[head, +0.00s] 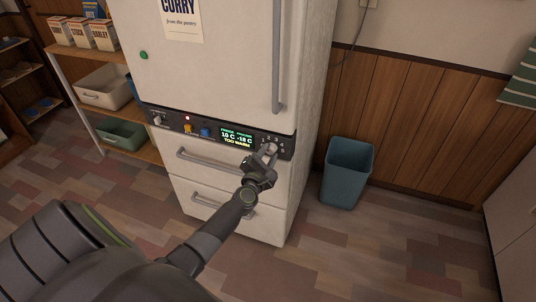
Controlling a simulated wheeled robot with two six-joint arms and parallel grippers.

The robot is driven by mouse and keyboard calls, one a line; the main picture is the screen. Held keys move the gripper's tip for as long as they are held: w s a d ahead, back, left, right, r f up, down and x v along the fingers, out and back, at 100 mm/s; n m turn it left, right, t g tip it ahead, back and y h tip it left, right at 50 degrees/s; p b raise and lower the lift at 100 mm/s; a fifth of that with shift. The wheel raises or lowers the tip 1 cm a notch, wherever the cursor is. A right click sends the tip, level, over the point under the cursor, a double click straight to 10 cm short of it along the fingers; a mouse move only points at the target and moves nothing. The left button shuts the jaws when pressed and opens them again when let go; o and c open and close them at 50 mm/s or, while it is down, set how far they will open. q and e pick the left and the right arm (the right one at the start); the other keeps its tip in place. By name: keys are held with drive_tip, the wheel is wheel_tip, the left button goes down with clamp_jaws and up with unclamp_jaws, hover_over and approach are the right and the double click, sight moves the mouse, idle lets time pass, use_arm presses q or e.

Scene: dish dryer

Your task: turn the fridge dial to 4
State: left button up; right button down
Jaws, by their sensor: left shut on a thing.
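The white fridge (215,85) stands in the middle of the head view, with a dark control panel (172,121) across it. The fridge dial (271,148) is at the panel's right end, with small numbers around it. My left gripper (267,155) is shut on the dial, and its fingers hide part of it. I cannot tell which number the dial points to. The green display (237,137) seems to read 10 C, -18 C and TOO WARM. My right gripper is not in view.
The panel also has a yellow button (188,128), a blue button (205,133), a red light and a left knob (158,120). Drawers with handles (208,160) sit below. A teal bin (347,172) stands right of the fridge, and shelves with boxes stand left. The floor in front is clear.

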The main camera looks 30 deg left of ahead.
use_arm(q)
drive_tip(key=m+p, duration=0.2)
drive_tip(key=m, duration=0.5)
drive_tip(key=m+p, duration=0.2)
drive_tip(key=m, duration=0.1)
drive_tip(key=shift+m, duration=0.4)
drive_tip(key=m+p, duration=0.1)
drive_tip(key=m, duration=0.2)
drive_tip(key=shift+r+m, duration=0.1)
drive_tip(key=shift+m, duration=0.2)
drive_tip(key=m+p, duration=0.2)
drive_tip(key=m, duration=0.3)
drive_tip(key=shift+p, duration=0.35)
drive_tip(key=shift+m+p, duration=0.55)
drive_tip(key=shift+m, duration=0.95)
drive_tip(key=o, duration=1)
drive_tip(key=shift+c, duration=0.2)
